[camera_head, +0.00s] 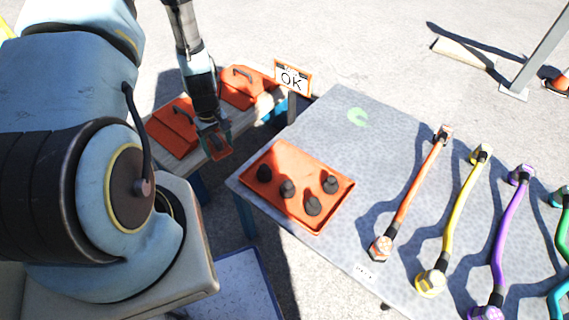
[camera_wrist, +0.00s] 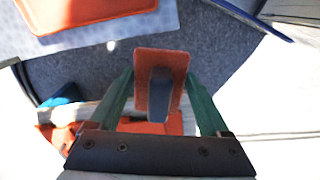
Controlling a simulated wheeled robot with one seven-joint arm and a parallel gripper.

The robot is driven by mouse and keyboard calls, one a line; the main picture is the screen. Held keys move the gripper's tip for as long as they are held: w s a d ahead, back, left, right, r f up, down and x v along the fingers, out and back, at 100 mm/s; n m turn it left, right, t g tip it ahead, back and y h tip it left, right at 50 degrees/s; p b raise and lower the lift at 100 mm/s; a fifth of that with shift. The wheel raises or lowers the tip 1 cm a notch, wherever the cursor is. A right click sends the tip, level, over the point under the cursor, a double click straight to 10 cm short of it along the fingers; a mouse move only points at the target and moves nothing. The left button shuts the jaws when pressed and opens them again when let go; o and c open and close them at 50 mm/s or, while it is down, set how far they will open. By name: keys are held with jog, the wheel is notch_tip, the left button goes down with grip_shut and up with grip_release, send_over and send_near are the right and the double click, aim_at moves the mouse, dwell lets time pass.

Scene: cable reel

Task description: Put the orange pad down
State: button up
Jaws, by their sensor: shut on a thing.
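My gripper (camera_head: 214,133) is shut on a small orange pad (camera_head: 219,150) and holds it in the air beside the left corner of the grey table. In the wrist view, the orange pad (camera_wrist: 178,60) with its dark grip (camera_wrist: 158,95) sits between the green fingers of my gripper (camera_wrist: 159,78). Below the pad in that view are dark ground and part of the bench. An orange tray (camera_head: 319,220) with several dark knobs lies on the near left part of the grey table (camera_head: 310,125). The tray also shows at the wrist view's upper left (camera_wrist: 85,12).
A narrow bench left of the table carries two orange handled items, one nearer (camera_head: 168,132) and one farther (camera_head: 238,90). An OK sign (camera_head: 292,79) stands behind. Orange (camera_head: 412,195), yellow (camera_head: 458,215) and purple (camera_head: 500,230) cables lie on the right. The table's far middle is clear.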

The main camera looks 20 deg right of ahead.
jog(key=d+n+b, duration=0.1)
jog(key=d+b, duration=0.1)
jog(key=d, duration=0.6)
jog(key=n+b, duration=0.2)
send_over(286, 161)
notch_tip(286, 161, down, 3)
jog(key=shift+r, duration=0.1)
jog(key=shift+w+f, duration=0.1)
jog(key=shift+f, duration=2.3)
jog(key=shift+f, duration=0.1)
jog(key=shift+f, duration=0.15)
jog(key=o, duration=1.1)
jog(key=shift+o, duration=0.3)
